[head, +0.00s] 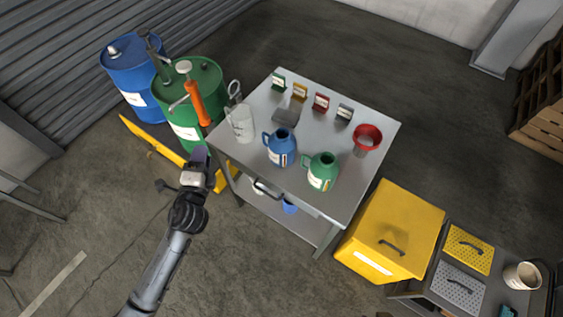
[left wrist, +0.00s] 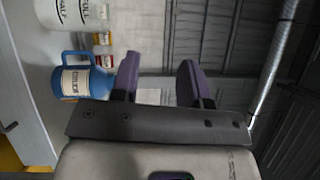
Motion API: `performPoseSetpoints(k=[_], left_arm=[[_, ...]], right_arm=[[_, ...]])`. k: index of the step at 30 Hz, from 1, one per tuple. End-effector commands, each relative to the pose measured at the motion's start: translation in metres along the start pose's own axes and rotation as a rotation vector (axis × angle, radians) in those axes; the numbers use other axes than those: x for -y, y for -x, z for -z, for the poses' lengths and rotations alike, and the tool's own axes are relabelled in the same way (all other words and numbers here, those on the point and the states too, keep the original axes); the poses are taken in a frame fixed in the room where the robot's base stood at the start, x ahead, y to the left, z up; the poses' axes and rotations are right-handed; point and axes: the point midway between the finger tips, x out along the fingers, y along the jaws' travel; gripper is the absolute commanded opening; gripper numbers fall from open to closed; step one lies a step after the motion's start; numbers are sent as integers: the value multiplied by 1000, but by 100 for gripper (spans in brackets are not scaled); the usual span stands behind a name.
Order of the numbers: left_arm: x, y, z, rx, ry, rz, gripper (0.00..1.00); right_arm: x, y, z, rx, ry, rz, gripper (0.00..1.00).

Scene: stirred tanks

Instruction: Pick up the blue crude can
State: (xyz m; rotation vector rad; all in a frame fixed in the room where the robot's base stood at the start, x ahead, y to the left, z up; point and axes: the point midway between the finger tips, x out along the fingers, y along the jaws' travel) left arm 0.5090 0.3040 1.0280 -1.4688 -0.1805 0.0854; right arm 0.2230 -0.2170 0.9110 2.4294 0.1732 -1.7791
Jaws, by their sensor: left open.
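The blue can (head: 281,147), with a handle and a pale label, stands on the metal table near its front edge, left of the green can (head: 321,171). It also shows in the left wrist view (left wrist: 96,82), to the left of the fingers. My left gripper (head: 199,158) is off the table's left side, apart from the blue can. In the left wrist view my left gripper (left wrist: 157,80) has its two purple fingers spread with nothing between them. My right gripper is not in view.
A clear jug (head: 240,122) stands left of the blue can. A red funnel (head: 367,138) and several small label cards are on the metal table (head: 385,122). Blue (head: 132,72) and green (head: 205,82) drums stand behind left. A yellow cabinet (head: 402,222) is at right.

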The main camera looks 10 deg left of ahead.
Motion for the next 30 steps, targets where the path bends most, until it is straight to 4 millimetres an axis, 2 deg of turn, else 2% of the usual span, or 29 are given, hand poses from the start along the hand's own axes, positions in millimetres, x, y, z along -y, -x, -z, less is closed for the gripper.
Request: performPoseSetpoints(k=[1, 3, 9, 15, 21, 26, 30], left_arm=[[-29, -12, 6, -40, -104, 63, 41], [-44, -26, 14, -99, -257, 144, 41], [-93, -58, 38, -267, -691, 338, 41], [-146, -80, 52, -417, -1051, 458, 41], [-184, -92, 56, -527, -1277, 514, 41], [-197, -98, 57, -572, -1362, 531, 41], [-200, -111, 68, -584, -1384, 537, 41]], right_arm=[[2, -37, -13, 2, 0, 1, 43], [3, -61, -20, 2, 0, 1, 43], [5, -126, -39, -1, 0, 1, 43], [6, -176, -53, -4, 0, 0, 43], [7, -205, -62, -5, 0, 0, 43], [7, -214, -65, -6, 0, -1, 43], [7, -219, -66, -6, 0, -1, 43]])
